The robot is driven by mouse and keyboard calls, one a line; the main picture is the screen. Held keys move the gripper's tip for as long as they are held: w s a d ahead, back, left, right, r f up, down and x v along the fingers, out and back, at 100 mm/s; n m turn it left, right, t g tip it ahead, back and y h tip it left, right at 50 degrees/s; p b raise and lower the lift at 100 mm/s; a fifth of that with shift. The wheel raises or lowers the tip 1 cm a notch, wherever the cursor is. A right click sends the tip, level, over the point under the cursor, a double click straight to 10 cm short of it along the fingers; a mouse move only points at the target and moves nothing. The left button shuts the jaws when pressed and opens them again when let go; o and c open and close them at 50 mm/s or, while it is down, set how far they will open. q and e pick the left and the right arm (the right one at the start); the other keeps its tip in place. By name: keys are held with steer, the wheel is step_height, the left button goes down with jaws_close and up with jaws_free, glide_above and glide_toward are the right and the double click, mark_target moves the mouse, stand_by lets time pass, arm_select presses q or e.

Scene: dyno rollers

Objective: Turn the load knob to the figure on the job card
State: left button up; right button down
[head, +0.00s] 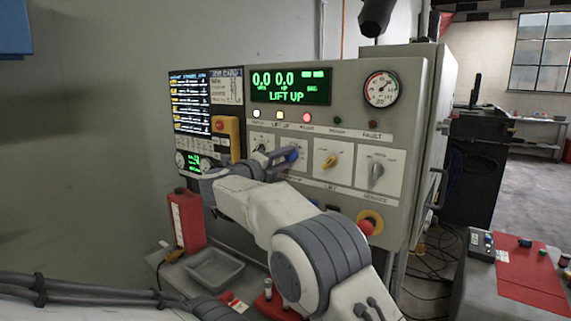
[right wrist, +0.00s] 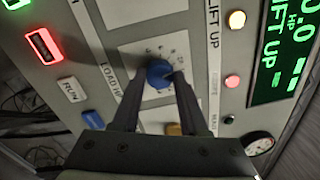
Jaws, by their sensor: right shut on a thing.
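The load knob (right wrist: 158,72) is a round blue knob on a white plate with a printed scale, in the right wrist view. My right gripper (right wrist: 160,80) is shut on it, with one dark finger at each side. The figure the knob points at cannot be read. The job card (head: 227,86) is at the panel's upper left, its print too small to read. My left gripper is not in view.
The grey control panel (head: 420,95) has a green display (head: 290,86) reading LIFT UP and a round gauge (head: 381,89). A yellow knob (head: 329,161) and a grey knob (head: 376,172) sit to the right. A red stop button (head: 367,226) is below.

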steer(key=shift+f, duration=0.1)
stand_by(0.3)
steer(key=shift+c, duration=2.2)
jaws_free()
steer(key=b+v, duration=0.2)
steer(key=v, duration=0.8)
steer(key=shift+s, duration=0.25)
steer(key=shift+a, duration=0.1)
